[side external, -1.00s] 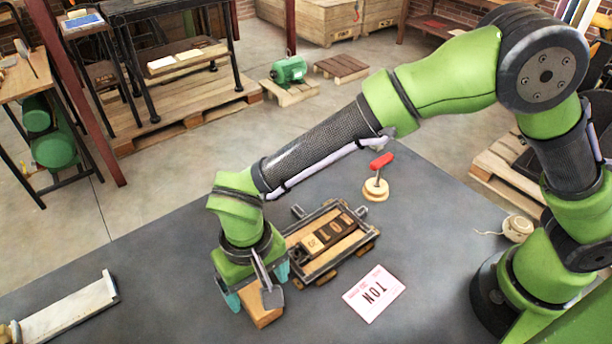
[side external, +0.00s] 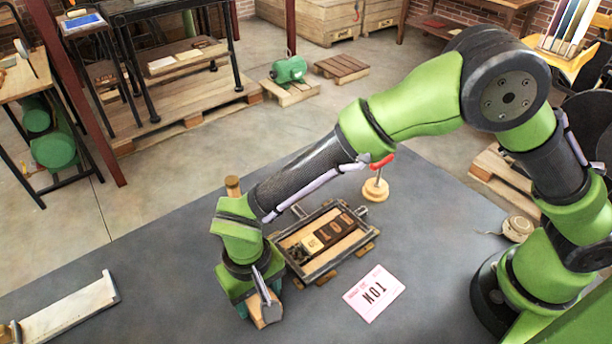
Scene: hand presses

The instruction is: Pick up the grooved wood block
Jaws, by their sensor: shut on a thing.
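The wood block (side external: 268,318) is a light brown block at the front of the grey table, left of the type frame. My gripper (side external: 262,301) points down over it and is shut on it, with a teal finger on either side. My gripper hides most of the block, so its groove does not show clearly. I cannot tell whether its underside touches the table.
A dark frame (side external: 319,272) holding type blocks lies just right of my gripper. A printed card (side external: 374,293) lies further right. A red-handled tool on a round wooden base (side external: 375,190) stands behind. A long pale tray (side external: 70,311) lies at left. The table between is clear.

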